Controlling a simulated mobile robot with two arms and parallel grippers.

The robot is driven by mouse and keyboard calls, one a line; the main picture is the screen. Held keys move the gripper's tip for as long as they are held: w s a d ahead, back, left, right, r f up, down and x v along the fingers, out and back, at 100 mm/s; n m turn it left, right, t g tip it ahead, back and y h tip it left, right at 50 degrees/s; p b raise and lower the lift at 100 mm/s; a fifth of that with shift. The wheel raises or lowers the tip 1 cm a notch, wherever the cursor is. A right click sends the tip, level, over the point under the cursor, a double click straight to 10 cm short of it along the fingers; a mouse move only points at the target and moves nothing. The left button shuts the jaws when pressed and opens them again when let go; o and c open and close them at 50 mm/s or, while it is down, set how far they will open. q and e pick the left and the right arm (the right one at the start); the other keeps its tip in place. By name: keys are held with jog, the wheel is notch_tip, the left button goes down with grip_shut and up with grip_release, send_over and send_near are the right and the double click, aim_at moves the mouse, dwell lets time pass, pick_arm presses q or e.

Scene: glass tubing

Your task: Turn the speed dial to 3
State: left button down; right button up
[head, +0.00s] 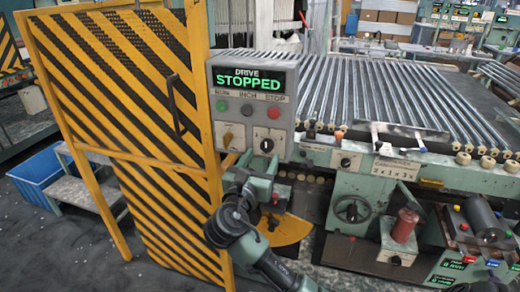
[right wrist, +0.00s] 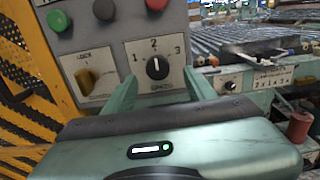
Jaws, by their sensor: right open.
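The speed dial (right wrist: 157,68) is a round black knob with a white pointer line, on a pale plate marked 1, 2 and 3. Its pointer stands upright, at the 2. In the head view the dial (head: 267,143) sits low on the right side of the grey control box (head: 247,73). My right gripper (right wrist: 161,78) is open, its two green fingers spread to the left and right of the dial. It does not visibly touch the knob. In the head view the right gripper (head: 263,166) is just below the box, its fingertips partly unclear. My left gripper is not in view.
Above the dial are the green button (right wrist: 59,20), a dark button (right wrist: 104,9) and the red button. A yellow lock switch (right wrist: 88,79) is left of the dial. The display (head: 249,80) reads DRIVE STOPPED. A striped yellow guard door (head: 125,120) stands to the left.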

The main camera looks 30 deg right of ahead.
aim_at(266, 149)
jog(key=x, duration=0.4)
jog(key=shift+w+a, duration=0.1)
jog(key=shift+a, duration=0.05)
jog(key=shift+w+d, duration=0.3)
jog(key=shift+d, duration=0.05)
jog(key=shift+c, duration=0.4)
grip_shut()
